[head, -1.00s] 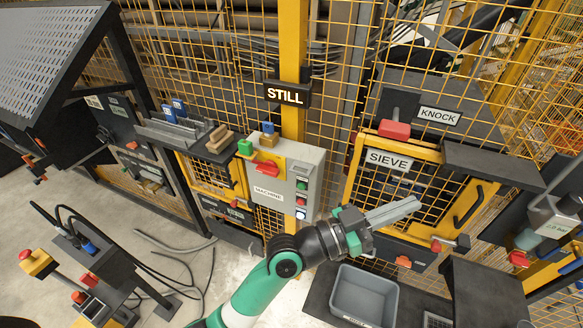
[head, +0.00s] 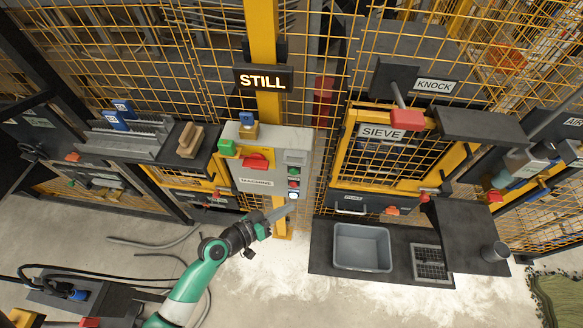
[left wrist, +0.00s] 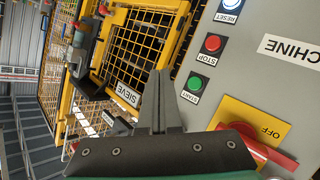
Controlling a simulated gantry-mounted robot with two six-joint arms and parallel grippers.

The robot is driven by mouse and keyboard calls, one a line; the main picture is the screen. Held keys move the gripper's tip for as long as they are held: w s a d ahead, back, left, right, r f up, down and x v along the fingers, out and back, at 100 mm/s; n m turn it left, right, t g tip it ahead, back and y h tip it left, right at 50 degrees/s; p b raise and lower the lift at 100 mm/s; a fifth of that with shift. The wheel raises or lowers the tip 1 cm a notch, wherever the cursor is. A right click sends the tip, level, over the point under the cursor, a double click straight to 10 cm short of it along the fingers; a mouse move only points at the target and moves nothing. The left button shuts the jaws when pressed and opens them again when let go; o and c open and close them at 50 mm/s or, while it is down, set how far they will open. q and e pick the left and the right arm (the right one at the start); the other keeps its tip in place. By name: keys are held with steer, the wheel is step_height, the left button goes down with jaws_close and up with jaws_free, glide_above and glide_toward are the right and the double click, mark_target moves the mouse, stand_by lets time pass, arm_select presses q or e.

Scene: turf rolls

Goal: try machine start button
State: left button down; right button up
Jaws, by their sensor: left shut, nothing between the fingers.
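The grey machine box (head: 262,187) hangs on the yellow post, with a green start button (head: 293,170), a red stop button (head: 293,184) and a lit reset button (head: 292,195) in a column on its right side. In the left wrist view the green button labelled START (left wrist: 195,83) stands right of my fingers, with the red STOP button (left wrist: 212,43) above it. My left gripper (head: 290,209) is shut and empty, its tips just below the button column in the head view. In the left wrist view its fingers (left wrist: 158,75) appear apart from the start button. My right gripper is out of view.
A red rotary handle (head: 255,161) on a yellow plate reading OFF sits on the box. A sign (head: 263,79) above reads STILL. The yellow sieve frame (head: 338,160) and a grey bin (head: 362,248) are to the right. Pale powder covers the floor in front.

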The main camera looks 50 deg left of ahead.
mark_target(294, 172)
arm_select(q)
steer(key=w+a+b, duration=0.2)
steer(key=w+a, duration=0.3)
steer(key=w, duration=0.2)
steer(key=shift+a+b, duration=0.4)
stand_by(2.1)
steer(key=shift+w+a+b, duration=0.25)
steer(key=shift+w+b, duration=0.05)
steer(key=shift+b, duration=0.05)
